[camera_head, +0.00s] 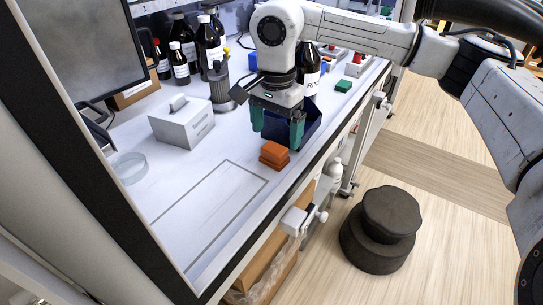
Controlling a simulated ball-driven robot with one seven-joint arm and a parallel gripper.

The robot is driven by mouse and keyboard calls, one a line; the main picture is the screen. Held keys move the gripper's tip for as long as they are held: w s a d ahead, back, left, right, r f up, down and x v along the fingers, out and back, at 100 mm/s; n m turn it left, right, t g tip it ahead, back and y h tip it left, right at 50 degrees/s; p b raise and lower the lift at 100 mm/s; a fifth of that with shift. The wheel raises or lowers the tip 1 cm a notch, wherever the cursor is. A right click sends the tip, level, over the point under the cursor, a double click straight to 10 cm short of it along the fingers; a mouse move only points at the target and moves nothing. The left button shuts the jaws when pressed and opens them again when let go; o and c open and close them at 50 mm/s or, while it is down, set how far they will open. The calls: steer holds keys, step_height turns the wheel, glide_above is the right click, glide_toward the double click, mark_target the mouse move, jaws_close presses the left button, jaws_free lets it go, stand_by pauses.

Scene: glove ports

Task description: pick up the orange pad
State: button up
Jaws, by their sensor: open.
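The orange pad (274,154) lies on the white bench top near its front edge. It looks like a small stack of two orange blocks, the upper one slightly turned on the lower. My gripper (277,137) hangs just behind and above it, with its two green fingers spread apart and pointing down. Nothing shows between the fingers except the dark blue bin behind them. I cannot tell whether a fingertip touches the pad; they look apart.
A dark blue bin (310,122) stands right behind my gripper. A white box (181,122) and a glass dish (130,167) are to the left. Dark bottles (208,42) stand at the back. A marked rectangle (210,205) on the bench is bare. A dark frame edge runs along the front.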

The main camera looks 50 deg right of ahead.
mark_target(277, 146)
steer(key=shift+d+f+p, duration=0.15)
steer(key=shift+f+p, duration=0.1)
steer(key=shift+f, duration=1.2)
steer(key=shift+d+f+p, duration=0.1)
steer(key=shift+f+p, duration=0.15)
steer(key=shift+f, duration=1.2)
steer(key=shift+c, duration=0.3)
steer(key=c, duration=1.1)
